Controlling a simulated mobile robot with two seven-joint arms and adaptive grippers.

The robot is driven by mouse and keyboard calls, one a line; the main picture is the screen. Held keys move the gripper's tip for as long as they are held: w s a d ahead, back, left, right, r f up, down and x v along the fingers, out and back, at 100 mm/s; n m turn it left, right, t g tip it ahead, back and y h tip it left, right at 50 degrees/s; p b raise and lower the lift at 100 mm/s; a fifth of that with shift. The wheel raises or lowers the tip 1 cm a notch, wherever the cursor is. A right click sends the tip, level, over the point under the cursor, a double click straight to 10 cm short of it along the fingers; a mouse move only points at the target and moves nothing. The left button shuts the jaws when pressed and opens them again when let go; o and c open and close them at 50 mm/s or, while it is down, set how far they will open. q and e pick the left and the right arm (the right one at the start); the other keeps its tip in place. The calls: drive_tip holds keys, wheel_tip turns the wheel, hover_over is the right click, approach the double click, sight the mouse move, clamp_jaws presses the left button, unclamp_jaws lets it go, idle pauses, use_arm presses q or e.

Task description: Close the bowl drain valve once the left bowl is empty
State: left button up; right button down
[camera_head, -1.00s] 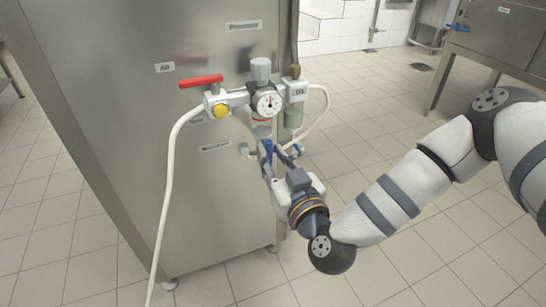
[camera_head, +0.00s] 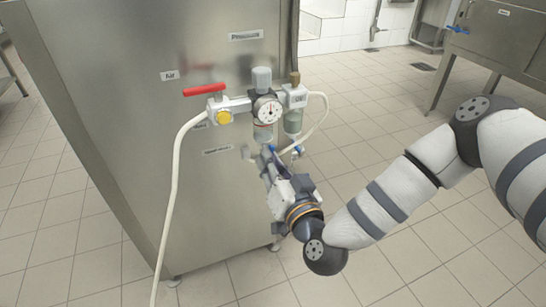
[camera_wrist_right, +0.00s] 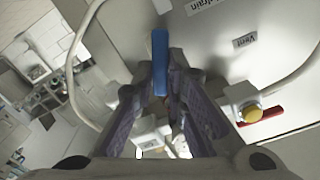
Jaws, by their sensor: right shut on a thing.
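The left bowl (camera_head: 263,132) hangs under the pressure gauge (camera_head: 268,110). It looks clear with a reddish band; its liquid level is too small to tell. The right bowl (camera_head: 293,122) is greenish. My right gripper (camera_head: 269,157) is just below the left bowl. In the wrist view my right gripper (camera_wrist_right: 164,85) is shut on a blue lever handle (camera_wrist_right: 160,60), which stands between its fingertips. The valve body behind the fingers is mostly hidden. My left gripper is in neither view.
A red lever (camera_head: 204,90) and yellow knob (camera_head: 223,117) are at the left of the air unit on the steel cabinet (camera_head: 130,130). A white hose (camera_head: 173,195) hangs down the left; another (camera_head: 319,125) loops at right. Open tiled floor lies to the right.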

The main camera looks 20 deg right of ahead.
drive_tip(key=m, duration=0.4)
drive_tip(key=m+p, duration=0.1)
drive_tip(key=m, duration=0.3)
drive_tip(key=r+m, duration=0.1)
drive_tip(key=m, duration=0.3)
drive_tip(key=shift+a+m+p, duration=0.3)
drive_tip(key=shift+a, duration=0.05)
idle(0.4)
drive_tip(key=c, duration=1.6)
unclamp_jaws()
drive_tip(key=shift+s, duration=0.15)
